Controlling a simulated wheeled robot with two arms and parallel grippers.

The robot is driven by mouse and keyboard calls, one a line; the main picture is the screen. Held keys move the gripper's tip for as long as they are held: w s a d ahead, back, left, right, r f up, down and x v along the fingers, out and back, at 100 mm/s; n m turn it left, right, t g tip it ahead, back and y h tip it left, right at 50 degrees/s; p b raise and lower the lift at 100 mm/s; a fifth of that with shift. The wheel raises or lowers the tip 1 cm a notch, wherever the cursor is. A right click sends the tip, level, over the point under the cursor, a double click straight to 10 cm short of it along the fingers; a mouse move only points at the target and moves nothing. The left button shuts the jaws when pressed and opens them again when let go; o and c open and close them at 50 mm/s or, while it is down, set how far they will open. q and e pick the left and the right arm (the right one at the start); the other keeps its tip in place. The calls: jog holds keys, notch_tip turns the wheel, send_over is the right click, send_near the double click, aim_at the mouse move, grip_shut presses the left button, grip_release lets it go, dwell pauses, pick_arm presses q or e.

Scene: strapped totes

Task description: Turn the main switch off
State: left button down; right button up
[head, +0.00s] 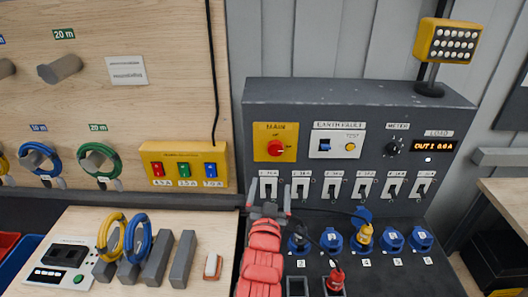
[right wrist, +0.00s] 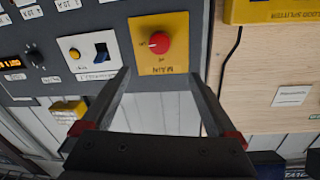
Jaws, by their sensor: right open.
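The main switch (head: 276,148) is a red rotary knob on a yellow plate marked MAIN, at the upper left of the dark panel. In the right wrist view, which is upside down, the red knob (right wrist: 158,42) shows just beyond the fingertips, roughly centred between them. My right gripper (head: 268,200) is below the switch in the head view, in front of the leftmost breakers, and it also shows in the right wrist view (right wrist: 161,76). It is open and empty, with its fingers spread to either side of the knob's line and apart from it. My left gripper is not in view.
Right of the switch are the earth fault plate (head: 338,140), a meter knob (head: 393,147) and a load display (head: 435,146). A row of breakers (head: 363,187) runs below. Blue sockets (head: 392,240) sit on the lower deck. A yellow splitter box (head: 184,164) hangs left.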

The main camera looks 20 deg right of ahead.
aim_at(275, 150)
jog(key=b+x, duration=0.6)
jog(key=x, duration=0.9)
jog(key=shift+b, duration=0.4)
jog(key=shift+w+d, duration=0.25)
jog(key=shift+w, duration=0.2)
jog(key=c, duration=1.4)
